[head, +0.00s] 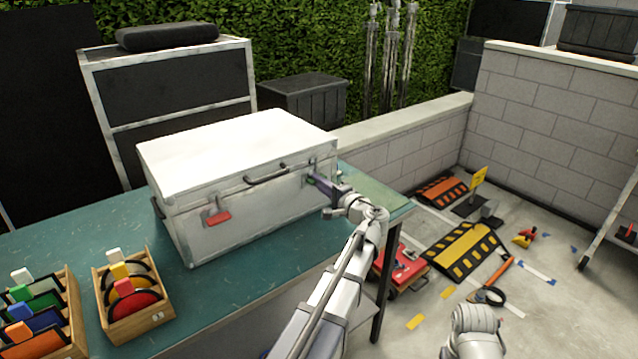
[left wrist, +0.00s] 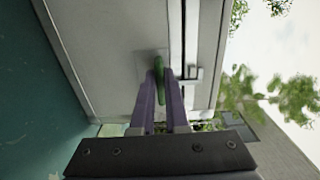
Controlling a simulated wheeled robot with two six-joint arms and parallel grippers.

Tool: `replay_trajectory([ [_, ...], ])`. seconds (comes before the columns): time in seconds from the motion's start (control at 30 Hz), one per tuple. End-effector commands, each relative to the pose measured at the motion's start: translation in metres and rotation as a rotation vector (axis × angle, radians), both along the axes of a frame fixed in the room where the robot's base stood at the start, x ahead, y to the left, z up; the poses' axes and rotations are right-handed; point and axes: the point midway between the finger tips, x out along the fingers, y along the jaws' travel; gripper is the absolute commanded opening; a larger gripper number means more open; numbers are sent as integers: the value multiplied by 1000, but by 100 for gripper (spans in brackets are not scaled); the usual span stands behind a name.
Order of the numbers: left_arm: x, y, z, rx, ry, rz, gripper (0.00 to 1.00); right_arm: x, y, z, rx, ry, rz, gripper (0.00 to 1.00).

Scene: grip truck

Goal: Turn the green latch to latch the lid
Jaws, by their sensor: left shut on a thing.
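A white case (head: 250,215) stands on the teal table with its lid (head: 235,150) down. A red latch (head: 218,217) is on the left of its front. The green latch (left wrist: 159,75) shows in the left wrist view, between the purplish fingers of my left gripper (left wrist: 163,82). The gripper is shut on it. In the head view the left gripper (head: 316,182) is at the right end of the case front and hides most of the latch. A metal hasp (left wrist: 192,75) sits beside the latch at the lid seam. My right gripper is out of view.
A black handle (head: 266,176) is mid-front on the case. Wooden boxes with coloured discs (head: 130,297) stand at the table's front left. Cable ramps (head: 465,252) and a red toolbox (head: 402,268) are on the floor at right.

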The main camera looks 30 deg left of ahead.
Motion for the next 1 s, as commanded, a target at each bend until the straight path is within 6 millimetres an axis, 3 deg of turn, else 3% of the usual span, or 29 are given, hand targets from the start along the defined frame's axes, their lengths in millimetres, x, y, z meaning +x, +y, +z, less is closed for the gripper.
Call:
replay_trajectory([
  [0.4, -1, 0, -1, -8, -8, 1, 0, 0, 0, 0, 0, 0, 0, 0],
  [0.43, -1, 0, -1, -8, -8, 1, 14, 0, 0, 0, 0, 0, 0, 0],
  [0.7, -1, 0, -1, -5, -7, 1, 42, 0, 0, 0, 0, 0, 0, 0],
  [1.0, -2, -5, 0, -4, -6, 0, 42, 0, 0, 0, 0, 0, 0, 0],
])
